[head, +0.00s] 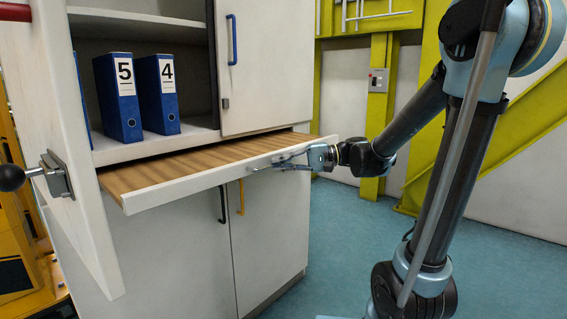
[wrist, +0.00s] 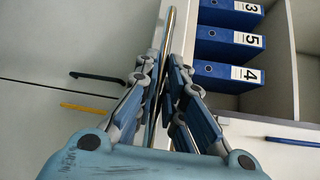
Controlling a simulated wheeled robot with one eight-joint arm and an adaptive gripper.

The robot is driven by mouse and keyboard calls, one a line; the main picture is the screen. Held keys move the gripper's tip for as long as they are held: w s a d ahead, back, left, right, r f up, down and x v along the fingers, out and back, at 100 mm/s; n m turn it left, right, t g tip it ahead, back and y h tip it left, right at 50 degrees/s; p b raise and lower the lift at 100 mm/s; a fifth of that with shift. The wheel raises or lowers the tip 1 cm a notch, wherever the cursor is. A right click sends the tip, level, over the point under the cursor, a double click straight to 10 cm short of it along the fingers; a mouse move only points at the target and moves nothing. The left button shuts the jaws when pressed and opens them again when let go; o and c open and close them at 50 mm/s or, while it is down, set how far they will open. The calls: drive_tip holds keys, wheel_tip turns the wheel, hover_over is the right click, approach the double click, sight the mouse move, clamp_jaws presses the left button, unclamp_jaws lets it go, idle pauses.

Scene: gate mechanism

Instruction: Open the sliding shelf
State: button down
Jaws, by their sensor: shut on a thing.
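The sliding shelf (head: 185,171) has a brown wooden top and a white front edge. In the head view it sticks out from the white cabinet, below the binder compartment and above the lower doors. My gripper (head: 277,162) is at the right part of the shelf's front edge. In the wrist view my gripper (wrist: 163,78) is shut on a shiny metal bar handle (wrist: 168,25) that runs between its fingers. The fingers hide part of the handle.
Blue binders (head: 120,97) stand in the compartment above the shelf. A white door (head: 265,60) with a blue handle covers its right side. An open door (head: 55,110) with a black knob is at left. Lower doors (head: 270,225) are shut.

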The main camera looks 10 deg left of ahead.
drive_tip(key=shift+d+f, duration=0.1)
drive_tip(key=shift+d, duration=0.05)
drive_tip(key=c, duration=2)
unclamp_jaws()
drive_tip(key=shift+w, duration=0.15)
drive_tip(key=shift+o, duration=0.2)
drive_tip(key=shift+d, duration=0.1)
drive_tip(key=v, duration=1.2)
drive_tip(key=shift+f, duration=0.1)
